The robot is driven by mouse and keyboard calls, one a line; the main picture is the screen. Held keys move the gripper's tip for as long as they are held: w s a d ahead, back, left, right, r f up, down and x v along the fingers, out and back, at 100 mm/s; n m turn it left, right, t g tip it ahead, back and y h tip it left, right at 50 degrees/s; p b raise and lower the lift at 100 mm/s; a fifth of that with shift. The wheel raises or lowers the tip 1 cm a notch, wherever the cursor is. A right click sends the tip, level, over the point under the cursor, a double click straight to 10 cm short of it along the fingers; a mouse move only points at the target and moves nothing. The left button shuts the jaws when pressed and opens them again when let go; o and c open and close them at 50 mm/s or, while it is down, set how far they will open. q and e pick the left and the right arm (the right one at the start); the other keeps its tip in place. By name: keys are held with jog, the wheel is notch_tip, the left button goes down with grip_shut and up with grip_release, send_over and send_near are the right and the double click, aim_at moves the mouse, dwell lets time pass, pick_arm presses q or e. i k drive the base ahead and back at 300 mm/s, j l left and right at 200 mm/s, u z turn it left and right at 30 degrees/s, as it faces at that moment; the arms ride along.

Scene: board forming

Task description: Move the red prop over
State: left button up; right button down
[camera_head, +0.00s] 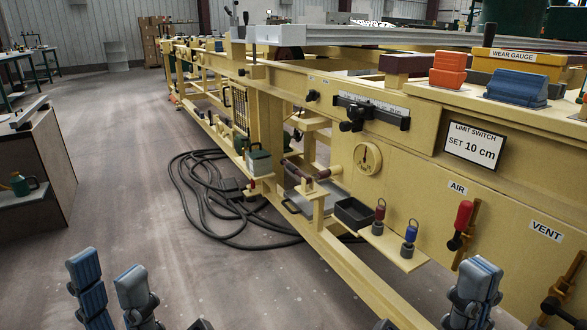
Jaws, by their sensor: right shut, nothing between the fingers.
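An orange-red stacked block (449,70) sits on top of the yellow machine at the upper right, beside a blue block (516,88). A small red-topped piece (379,214) stands on a low shelf, next to a blue-topped one (410,236). A red-handled lever (463,214) is on the machine's side under the AIR label. I cannot tell which of these is the red prop. My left gripper (110,280) is at the bottom left, its fingers apart and empty. My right gripper (475,285) is at the bottom right, shut and empty, below the AIR lever and clear of the red things.
The long yellow machine (400,190) fills the right side. A black tray (353,213) is by the low shelf. A coiled dark hose (215,200) lies on the floor beside the machine. A brown workbench (40,165) stands at left. The floor between is open.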

aim_at(292, 169)
jog(key=z, duration=0.5)
jog(key=i+j+z, duration=0.25)
jog(key=j+z, duration=0.3)
jog(key=i+j+z, duration=0.25)
jog(key=j+z, duration=0.3)
jog(key=i+j+z, duration=0.2)
jog(key=j, duration=1.9)
jog(key=j+z, duration=0.2)
jog(key=j, duration=1.95)
jog(key=i, duration=0.25)
